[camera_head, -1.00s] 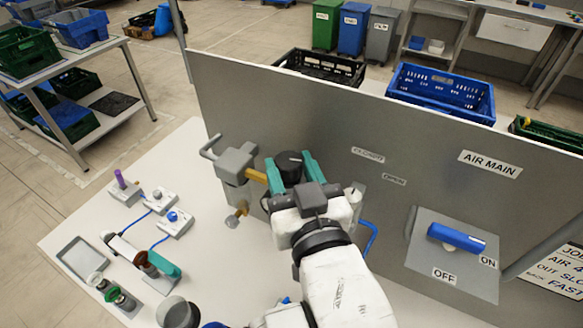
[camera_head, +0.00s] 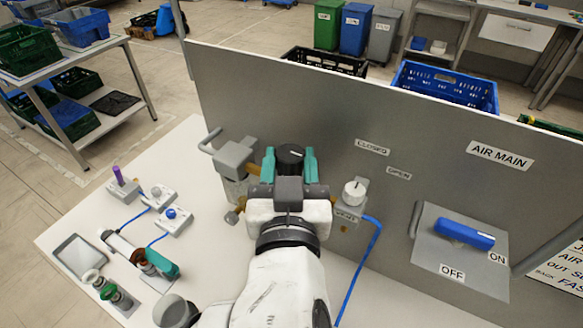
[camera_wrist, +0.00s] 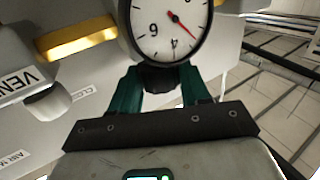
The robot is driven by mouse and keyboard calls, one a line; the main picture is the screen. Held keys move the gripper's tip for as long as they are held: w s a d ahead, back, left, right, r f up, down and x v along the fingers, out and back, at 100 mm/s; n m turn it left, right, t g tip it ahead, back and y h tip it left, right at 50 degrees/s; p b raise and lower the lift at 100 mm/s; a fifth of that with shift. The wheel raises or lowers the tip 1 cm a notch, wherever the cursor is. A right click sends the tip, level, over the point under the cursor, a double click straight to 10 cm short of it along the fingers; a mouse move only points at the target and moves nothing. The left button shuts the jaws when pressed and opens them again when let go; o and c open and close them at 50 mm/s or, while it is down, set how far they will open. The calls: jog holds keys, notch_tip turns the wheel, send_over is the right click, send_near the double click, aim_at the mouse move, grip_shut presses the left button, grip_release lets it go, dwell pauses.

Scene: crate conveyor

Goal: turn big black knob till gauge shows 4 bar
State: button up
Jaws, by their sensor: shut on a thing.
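The big black knob (camera_head: 290,157) sits on the regulator at the grey panel, in the middle of the head view. My gripper (camera_head: 290,163) is shut on it, with one teal finger on each side. In the wrist view the knob (camera_wrist: 166,78) is dark and partly hidden between the fingers (camera_wrist: 162,90). The white gauge (camera_wrist: 168,25) shows upside down above it, cut off by the top edge. Its red needle points to the lower right, beside the 4 on the side away from the 6, so it reads below 4.
A blue AIR MAIN lever (camera_head: 464,234) is on the panel at right, near the ON label. A white round knob (camera_head: 354,192) with a blue hose (camera_head: 365,262) is just right of my gripper. A grey-handled valve (camera_head: 232,155) is close on the left.

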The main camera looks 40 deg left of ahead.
jog(key=m+t+h+b, duration=0.1)
jog(key=m+h+b, duration=0.1)
jog(key=m+t+h+b, duration=0.1)
jog(key=h+b, duration=0.1)
jog(key=shift+s+a+f+t, duration=0.15)
jog(key=shift+a+f+t, duration=0.1)
jog(key=shift+t, duration=0.05)
jog(key=shift+a+r+m+t+h+b, duration=0.1)
jog(key=shift+m+t+h+b, duration=0.3)
jog(key=shift+m+h+b, duration=0.6)
jog(key=shift+a+r+m+t+h+b, duration=0.1)
jog(key=shift+m+t+h+b, duration=0.4)
jog(key=shift+h, duration=0.8)
jog(key=o, duration=1.1)
jog(key=shift+c, duration=0.2)
jog(key=s+d+b, duration=0.2)
jog(key=s, duration=0.8)
jog(key=shift+s, duration=0.35)
jog(key=shift+s, duration=0.1)
